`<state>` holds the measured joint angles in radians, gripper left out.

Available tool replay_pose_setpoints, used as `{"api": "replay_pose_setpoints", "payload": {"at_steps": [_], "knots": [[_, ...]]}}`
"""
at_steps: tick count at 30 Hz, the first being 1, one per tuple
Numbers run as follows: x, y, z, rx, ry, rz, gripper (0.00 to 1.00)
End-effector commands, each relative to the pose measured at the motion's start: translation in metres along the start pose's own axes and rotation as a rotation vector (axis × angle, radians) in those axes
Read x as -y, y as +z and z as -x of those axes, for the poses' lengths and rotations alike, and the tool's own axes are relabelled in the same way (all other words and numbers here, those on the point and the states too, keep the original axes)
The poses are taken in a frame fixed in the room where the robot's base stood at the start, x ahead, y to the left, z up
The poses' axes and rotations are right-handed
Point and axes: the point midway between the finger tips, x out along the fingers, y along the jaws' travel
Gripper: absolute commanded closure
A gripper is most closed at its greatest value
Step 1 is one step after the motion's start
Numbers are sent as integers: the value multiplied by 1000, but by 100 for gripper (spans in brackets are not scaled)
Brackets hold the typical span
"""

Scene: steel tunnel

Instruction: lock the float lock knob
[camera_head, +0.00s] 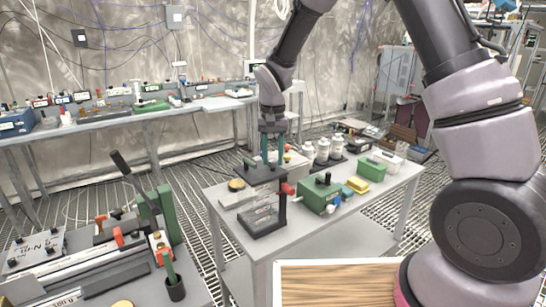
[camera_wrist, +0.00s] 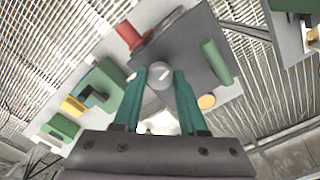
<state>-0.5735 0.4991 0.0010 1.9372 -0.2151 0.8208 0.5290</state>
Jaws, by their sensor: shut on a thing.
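My gripper (camera_wrist: 160,72) points down over a dark device on the near table, with its two teal fingers on either side of a small round grey knob (camera_wrist: 159,78). The fingers are shut on this knob, which sits on the device's dark top plate (camera_wrist: 196,42). In the head view my gripper (camera_head: 266,152) stands above the device's top plate (camera_head: 258,174), and the knob is hidden. A red knob (camera_head: 288,189) sticks out from the device's right side. It also shows in the wrist view (camera_wrist: 128,34). A green handle (camera_wrist: 215,62) lies beside the top plate.
On the same table (camera_head: 275,247) are a green box (camera_head: 320,195), a yellow block (camera_head: 357,184), a smaller green box (camera_head: 372,168) and white bottles (camera_head: 323,150). A bench with a black lever (camera_head: 121,162) stands at the left. A wooden surface (camera_head: 335,285) is in front.

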Motion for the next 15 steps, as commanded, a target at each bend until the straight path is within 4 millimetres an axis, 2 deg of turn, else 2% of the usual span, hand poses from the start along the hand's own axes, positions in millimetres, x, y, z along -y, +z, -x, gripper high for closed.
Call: {"api": "replay_pose_setpoints", "payload": {"at_steps": [7, 15], "knots": [[0, -1, 1, -2, -1, -90, 100], [0, -1, 1, -2, -1, -116, 100]]}}
